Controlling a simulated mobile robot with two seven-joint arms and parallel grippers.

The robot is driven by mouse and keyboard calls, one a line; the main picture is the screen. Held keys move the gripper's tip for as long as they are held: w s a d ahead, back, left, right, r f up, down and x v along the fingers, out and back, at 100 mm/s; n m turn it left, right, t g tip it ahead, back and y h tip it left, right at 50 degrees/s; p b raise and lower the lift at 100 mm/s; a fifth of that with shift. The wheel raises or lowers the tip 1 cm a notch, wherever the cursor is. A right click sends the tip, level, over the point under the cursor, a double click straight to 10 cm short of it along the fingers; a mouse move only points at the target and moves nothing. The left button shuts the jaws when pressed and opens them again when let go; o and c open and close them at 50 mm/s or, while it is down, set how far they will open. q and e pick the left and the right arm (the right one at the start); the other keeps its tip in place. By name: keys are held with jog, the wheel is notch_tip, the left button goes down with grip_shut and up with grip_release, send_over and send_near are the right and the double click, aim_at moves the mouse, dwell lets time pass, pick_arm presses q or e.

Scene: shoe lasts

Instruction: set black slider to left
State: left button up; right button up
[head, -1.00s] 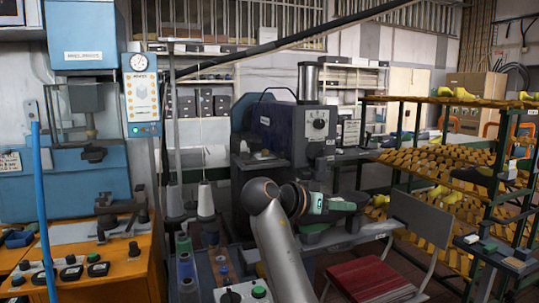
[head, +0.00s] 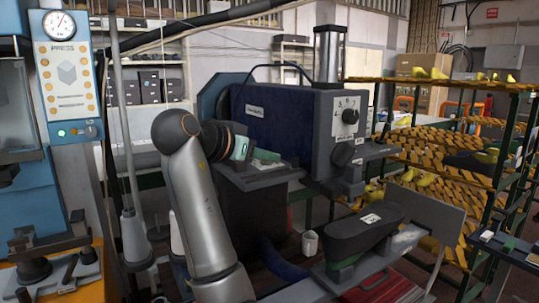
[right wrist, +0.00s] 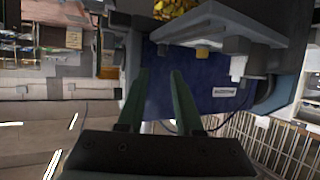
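I cannot make out a black slider for certain in either view. The dark blue machine (head: 285,122) stands in the middle of the head view, with a black knob (head: 350,116) and dial plate on its right face. My right gripper (head: 266,155) is in front of the machine's left part, over its grey ledge. In the right wrist view its two green fingers (right wrist: 161,73) are apart with nothing between them, facing the blue panel (right wrist: 205,92). A small yellow piece (right wrist: 202,51) and a white block (right wrist: 238,68) show beyond the fingertips. My left gripper is out of view.
Shelves of yellow lasts (head: 430,142) are at right. A press panel (head: 66,80) is at left.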

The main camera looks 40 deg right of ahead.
aim_at(293, 161)
jog(key=x, duration=0.3)
jog(key=p+x, duration=0.1)
jog(key=x, duration=0.7)
jog(key=shift+w+d+r+p, duration=0.15)
jog(key=shift+w+d+p, duration=0.15)
jog(key=shift+p, duration=0.1)
jog(key=shift+w+d+f, duration=0.15)
jog(key=shift+d+f, duration=0.1)
jog(key=shift+d, duration=0.15)
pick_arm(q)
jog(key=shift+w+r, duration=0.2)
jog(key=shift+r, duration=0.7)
pick_arm(e)
grip_shut()
